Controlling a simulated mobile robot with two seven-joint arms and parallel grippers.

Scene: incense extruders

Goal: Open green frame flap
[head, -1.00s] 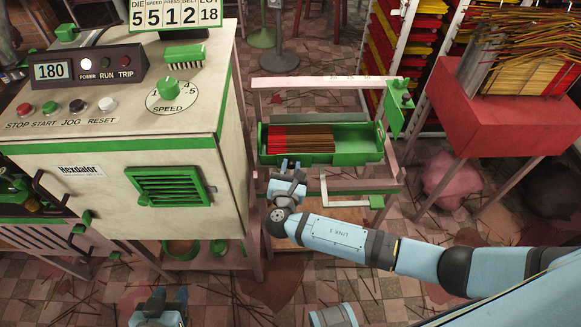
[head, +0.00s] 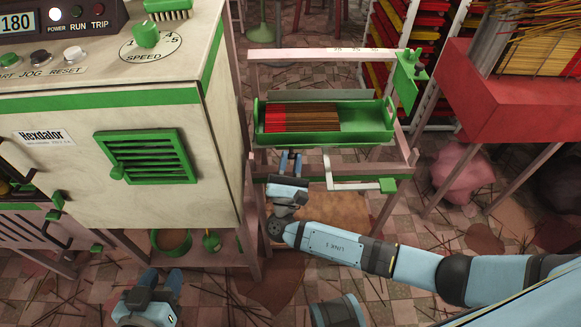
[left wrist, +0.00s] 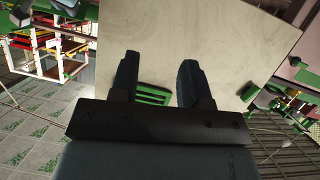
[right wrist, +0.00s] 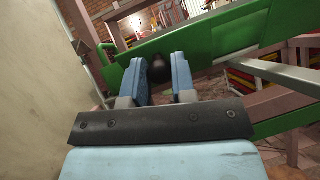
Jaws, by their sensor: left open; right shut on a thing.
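The green tray-like frame (head: 365,125) with incense sticks in it sits on a pinkish stand in the head view. In the right wrist view its green front panel (right wrist: 215,42) crosses the picture, with a dark round knob (right wrist: 158,70) on it. My right gripper (head: 291,155) is at the panel's lower left, its fingers shut around the knob. A separate green plate (head: 407,82) hangs at the stand's upper right corner. I cannot tell which green part is the flap. My left gripper (head: 162,278) is open and empty, low before the cream machine; its spread fingers also show in the left wrist view (left wrist: 157,75).
The cream machine (head: 70,130) with a green louvre (head: 147,157) stands left of the stand. A red table (head: 490,100) holding incense stands at right. Loose sticks litter the tiled floor.

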